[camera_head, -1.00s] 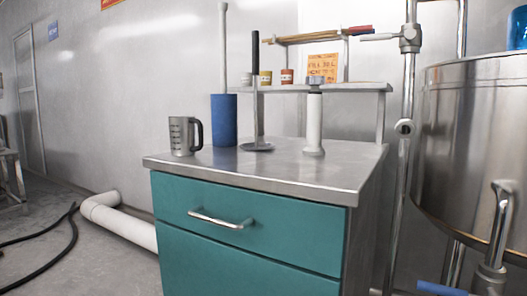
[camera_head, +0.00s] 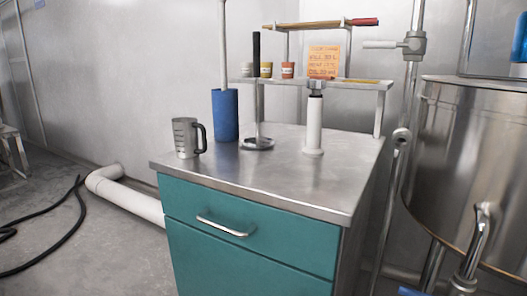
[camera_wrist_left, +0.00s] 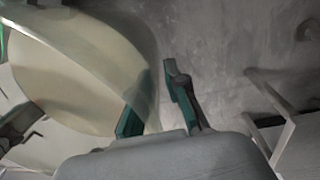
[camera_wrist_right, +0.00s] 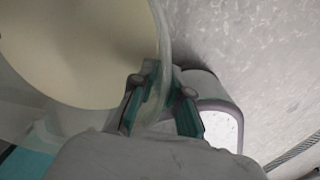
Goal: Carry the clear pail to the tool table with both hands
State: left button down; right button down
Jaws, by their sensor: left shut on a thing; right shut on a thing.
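The clear pail (camera_wrist_left: 140,45) is at the left of the left wrist view, with a cream-coloured area inside it. My left gripper (camera_wrist_left: 158,98) is shut on its wall, one finger on each side. The pail (camera_wrist_right: 166,35) is also at the upper left of the right wrist view. My right gripper (camera_wrist_right: 158,112) is shut on its rim there. The pail and both grippers are outside the head view. The tool table (camera_head: 265,178), a steel-topped cabinet with teal drawers, stands ahead in the head view.
On the table stand a metal jug (camera_head: 186,138), a blue cylinder (camera_head: 225,115), a skimmer (camera_head: 257,143), a white post (camera_head: 314,125) and a rear shelf (camera_head: 350,84). The top's front is bare. A steel tank (camera_head: 470,160) is at right; a pipe (camera_head: 125,195) and black hose (camera_head: 60,238) lie left.

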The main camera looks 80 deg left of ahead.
aim_at(293, 172)
jog(key=k+j+u, duration=0.2)
jog(key=k, duration=0.25)
jog(key=u, duration=2.1)
